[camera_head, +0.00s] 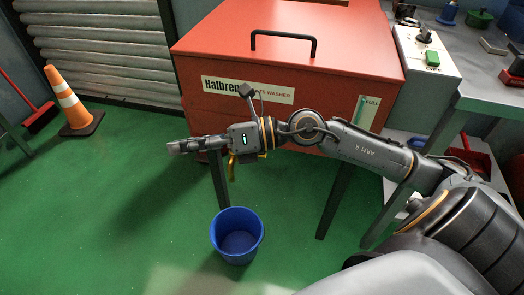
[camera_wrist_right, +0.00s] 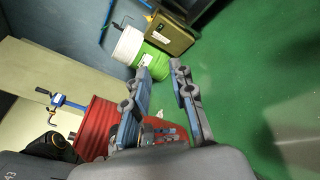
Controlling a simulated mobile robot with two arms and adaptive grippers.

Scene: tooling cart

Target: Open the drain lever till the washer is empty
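The red washer (camera_head: 290,65), with a closed lid and black handle, fills the upper middle of the head view. A level gauge (camera_head: 368,113) marked FULL is on its front right. The yellow drain lever (camera_head: 231,167) hangs under the washer front, partly hidden behind my right wrist. A blue bucket (camera_head: 237,238) stands on the floor below; its inside looks empty. My right gripper (camera_head: 173,147) is in front of the washer's lower left corner, left of the lever and apart from it. In the right wrist view its fingers (camera_wrist_right: 161,68) are spread with nothing between them. My left gripper is not in view.
An orange cone (camera_head: 71,102) and a red broom (camera_head: 40,117) stand at the left. A cart (camera_head: 470,105) and a white box (camera_head: 426,57) are at the right. The washer's legs stand near the bucket.

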